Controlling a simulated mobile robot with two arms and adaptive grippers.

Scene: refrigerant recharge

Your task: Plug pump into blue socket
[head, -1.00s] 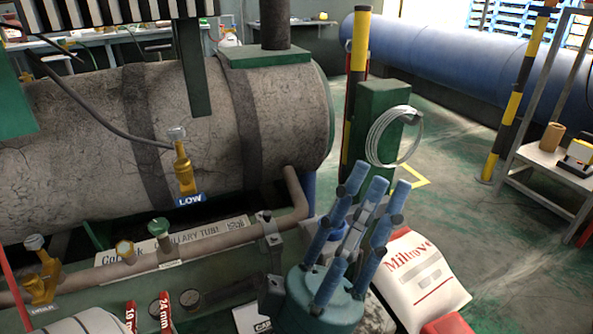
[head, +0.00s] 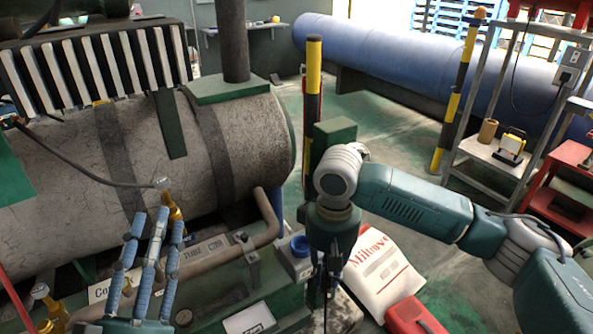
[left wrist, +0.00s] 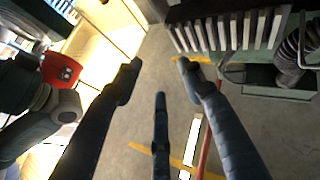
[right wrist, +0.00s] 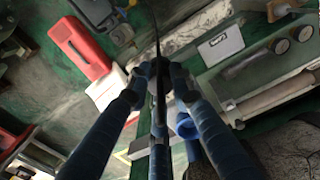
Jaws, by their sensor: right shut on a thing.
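My right gripper (head: 327,285) points down in the middle of the head view. In the right wrist view its fingers (right wrist: 159,75) are closed together on a small dark plug-like piece, mostly hidden by them, with a black cable (right wrist: 156,35) running away. A blue round socket-like piece (head: 299,246) on a grey box stands just left of this gripper; a blue cylinder (right wrist: 186,125) shows beside its fingers in the right wrist view. My left gripper (head: 152,240) is at lower left, its fingers spread and empty in the left wrist view (left wrist: 160,85). I cannot make out the pump.
A white sack (head: 385,270) and red case (head: 414,317) lie right of the right gripper. A large grey tank (head: 70,170) and brown pipe (head: 225,250) fill the left. A shelf (head: 490,155) and grey wall outlet (head: 572,62) stand at right. Green floor is open between.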

